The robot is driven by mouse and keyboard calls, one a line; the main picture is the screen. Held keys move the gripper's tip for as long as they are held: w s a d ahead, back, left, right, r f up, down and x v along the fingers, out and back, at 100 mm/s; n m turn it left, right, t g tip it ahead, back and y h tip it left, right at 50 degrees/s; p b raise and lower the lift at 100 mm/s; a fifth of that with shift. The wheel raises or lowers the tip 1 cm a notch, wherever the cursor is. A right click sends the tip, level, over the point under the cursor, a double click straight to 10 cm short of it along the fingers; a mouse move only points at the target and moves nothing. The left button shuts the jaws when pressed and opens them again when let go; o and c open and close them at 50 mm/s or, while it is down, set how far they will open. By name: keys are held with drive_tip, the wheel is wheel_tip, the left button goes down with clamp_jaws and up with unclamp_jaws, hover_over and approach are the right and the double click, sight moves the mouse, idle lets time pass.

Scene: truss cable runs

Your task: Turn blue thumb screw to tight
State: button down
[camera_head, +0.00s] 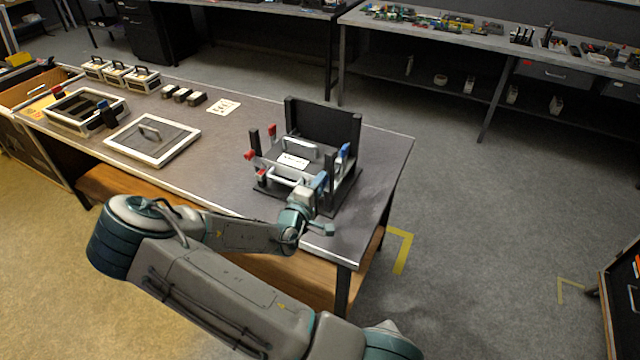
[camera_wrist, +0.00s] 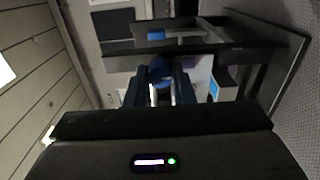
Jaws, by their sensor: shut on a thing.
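The blue thumb screw (camera_wrist: 160,70) shows in the wrist view between the two dark fingers of my gripper (camera_wrist: 160,86), which is shut on it. In the head view my gripper (camera_head: 317,189) is at the near right side of the black fixture (camera_head: 325,120) on the table, and its fingers are too small to make out clearly. A second blue part (camera_head: 345,151) stands farther back on the fixture's right side. It seems to show also in the wrist view (camera_wrist: 155,34). The screw's thread and how tight it sits are hidden.
Red knobs (camera_head: 249,155) stand on the fixture's left side, with a metal handle (camera_head: 286,180) at its front. A framed panel with a handle (camera_head: 152,141), small dark blocks (camera_head: 183,96) and boxes lie to the left on the table (camera_head: 222,155).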

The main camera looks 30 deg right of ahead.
drive_tip(key=c, duration=1.2)
unclamp_jaws()
drive_tip(key=shift+c, duration=0.2)
drive_tip(key=shift+a, duration=0.15)
drive_tip(key=b+v, duration=0.2)
drive_tip(key=v, duration=1.1)
drive_tip(key=shift+s+a, duration=0.2)
drive_tip(key=shift+s, duration=0.05)
